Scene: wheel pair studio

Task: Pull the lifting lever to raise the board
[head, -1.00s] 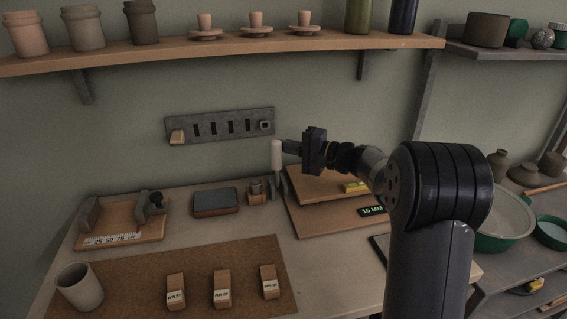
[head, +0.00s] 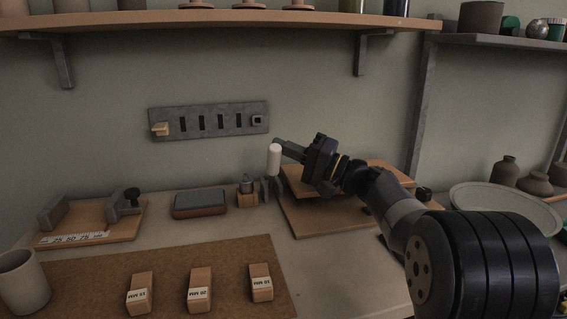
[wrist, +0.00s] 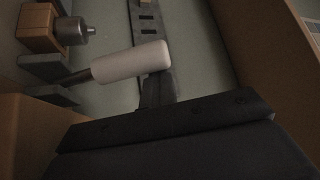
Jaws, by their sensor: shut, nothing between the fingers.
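The lifting lever's pale round handle (head: 274,158) stands nearly upright at the left edge of the stacked boards; it also shows across the wrist view (wrist: 130,62). My gripper (head: 281,144) is shut and empty, its tips just behind and right of the handle's top. Whether they touch it I cannot tell. The upper wooden board (head: 300,184) lies over a lower wooden board (head: 325,216), with a gap between them at the front. My arm hides much of the upper board's right part.
A slotted grey rack (head: 210,121) is on the wall behind. A sanding block (head: 200,203) and a small metal-topped wooden block (head: 247,192) stand left of the lever. Labelled blocks (head: 200,289) and a cup (head: 22,282) are in front. A shelf (head: 230,19) runs above.

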